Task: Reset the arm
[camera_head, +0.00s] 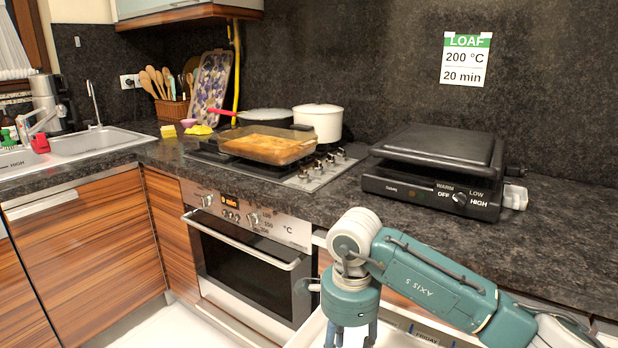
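My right arm, teal and white, comes in from the lower right and bends down at a white joint in front of the oven. My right gripper (350,338) points down at the bottom edge of the picture. Only the upper parts of its fingers show, with a gap between them; the tips are cut off, so I cannot tell whether it is open or shut. It is below counter level, apart from the counter items. My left arm and gripper are not in view.
A glass baking dish (265,147) with a golden loaf sits on the stovetop (307,176), near a white pot (318,122). A black grill (436,172) stands on the dark counter (560,247). The oven (247,262) is shut. A white open drawer or tray (312,333) lies around the gripper.

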